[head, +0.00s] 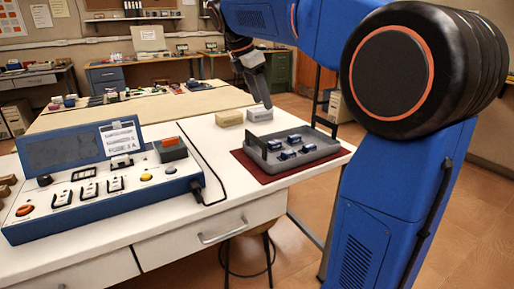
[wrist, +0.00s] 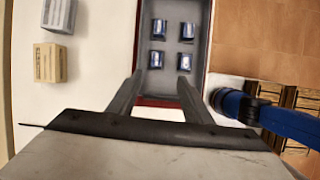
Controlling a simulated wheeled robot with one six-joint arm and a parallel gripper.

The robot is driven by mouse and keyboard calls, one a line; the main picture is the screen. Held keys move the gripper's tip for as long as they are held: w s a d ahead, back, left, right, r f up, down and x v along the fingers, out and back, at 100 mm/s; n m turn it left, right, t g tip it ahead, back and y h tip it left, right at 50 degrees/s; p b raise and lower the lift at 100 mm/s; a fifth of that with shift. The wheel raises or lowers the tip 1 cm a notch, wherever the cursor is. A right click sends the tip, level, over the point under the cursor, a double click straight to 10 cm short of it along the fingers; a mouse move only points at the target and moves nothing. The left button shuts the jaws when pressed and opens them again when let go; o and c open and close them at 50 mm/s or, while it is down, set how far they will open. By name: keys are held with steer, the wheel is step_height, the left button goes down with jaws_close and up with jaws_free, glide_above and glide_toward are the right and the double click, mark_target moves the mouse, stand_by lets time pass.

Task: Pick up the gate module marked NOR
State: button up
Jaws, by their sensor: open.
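Several small dark-blue gate modules stand in a grey tray (head: 322,152). In the head view one of them (head: 288,154) is at the front. In the wrist view they form two rows, with modules at the upper left (wrist: 159,28), upper right (wrist: 187,31), lower left (wrist: 156,60) and lower right (wrist: 184,62). Their markings are too small to read, so I cannot tell which says NOR. My gripper (head: 266,106) is open and empty, above the table behind the tray. In the wrist view my gripper (wrist: 161,77) points toward the tray, its fingertips near the lower modules.
The tray lies on a dark red mat (head: 262,178). Two small boxes, one beige (head: 229,118) and one grey (head: 260,113), stand behind it. A blue console (head: 100,190) with an open lid stands to the left, its black cable near the tray. The table edge is close at right.

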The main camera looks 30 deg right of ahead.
glide_toward(274, 141)
steer(key=shift+n, duration=0.3)
steer(key=x, duration=0.8)
steer(key=shift+s+f, duration=0.1)
steer(key=shift+s, duration=0.05)
steer(key=c, duration=1.1)
